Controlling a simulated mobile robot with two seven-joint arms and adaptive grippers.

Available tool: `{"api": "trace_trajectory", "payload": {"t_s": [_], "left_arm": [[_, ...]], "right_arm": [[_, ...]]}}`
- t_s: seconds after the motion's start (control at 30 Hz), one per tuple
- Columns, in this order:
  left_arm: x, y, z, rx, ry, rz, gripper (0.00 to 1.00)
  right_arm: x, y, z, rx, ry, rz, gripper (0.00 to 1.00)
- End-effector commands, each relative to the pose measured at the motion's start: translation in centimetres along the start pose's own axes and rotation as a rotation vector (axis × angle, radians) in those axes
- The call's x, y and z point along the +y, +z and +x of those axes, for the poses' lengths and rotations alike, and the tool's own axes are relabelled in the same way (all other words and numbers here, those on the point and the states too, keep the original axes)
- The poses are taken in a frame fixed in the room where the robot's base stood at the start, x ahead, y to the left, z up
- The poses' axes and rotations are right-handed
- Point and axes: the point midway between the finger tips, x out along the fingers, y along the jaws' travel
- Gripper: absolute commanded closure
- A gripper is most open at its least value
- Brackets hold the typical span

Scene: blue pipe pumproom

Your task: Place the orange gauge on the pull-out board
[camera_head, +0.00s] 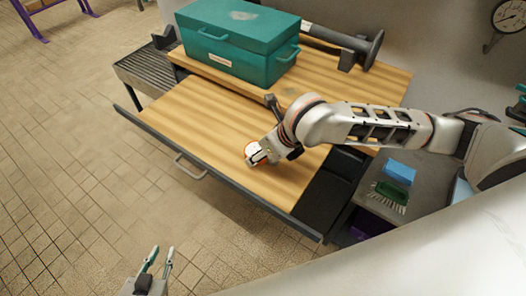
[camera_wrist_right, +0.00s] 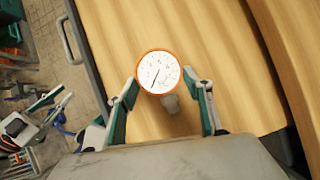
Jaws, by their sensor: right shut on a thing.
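The orange gauge (camera_head: 250,149) has a round white dial with an orange rim. It is between the fingers of my right gripper (camera_head: 259,153), which is shut on it over the pull-out board. In the right wrist view the gauge (camera_wrist_right: 158,72) faces the camera between the fingertips of the right gripper (camera_wrist_right: 165,92), its stem below the dial. I cannot tell whether it touches the wood. The pull-out board (camera_head: 180,110) is light striped wood with a dark front edge and a handle. My left gripper (camera_head: 161,257) is open and empty over the floor.
A teal toolbox (camera_head: 235,48) stands on the fixed top behind the board, with a dark cylindrical tool (camera_head: 345,42) beside it. A blue sponge (camera_head: 399,172) and a green brush (camera_head: 391,193) lie at right. The board's left part is clear.

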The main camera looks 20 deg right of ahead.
Motion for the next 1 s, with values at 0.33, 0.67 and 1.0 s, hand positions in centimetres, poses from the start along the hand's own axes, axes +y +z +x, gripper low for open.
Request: {"api": "trace_trajectory", "payload": {"t_s": [0.33, 0.67, 1.0], "left_arm": [[-0.1, -0.2, -0.1, 0.003, -0.001, 0.000, 0.76], [-0.1, -0.6, -0.2, 0.007, -0.001, 0.000, 0.76], [-0.3, -2.1, -1.1, 0.011, -0.002, 0.001, 0.76]], "right_arm": [[0.0, 0.0, 0.0, 0.001, 0.000, 0.000, 0.33], [0.0, 0.1, -0.6, 0.000, 0.000, 0.000, 0.33], [-0.1, 0.3, -6.8, -0.003, -0.002, -0.002, 0.33]]}}
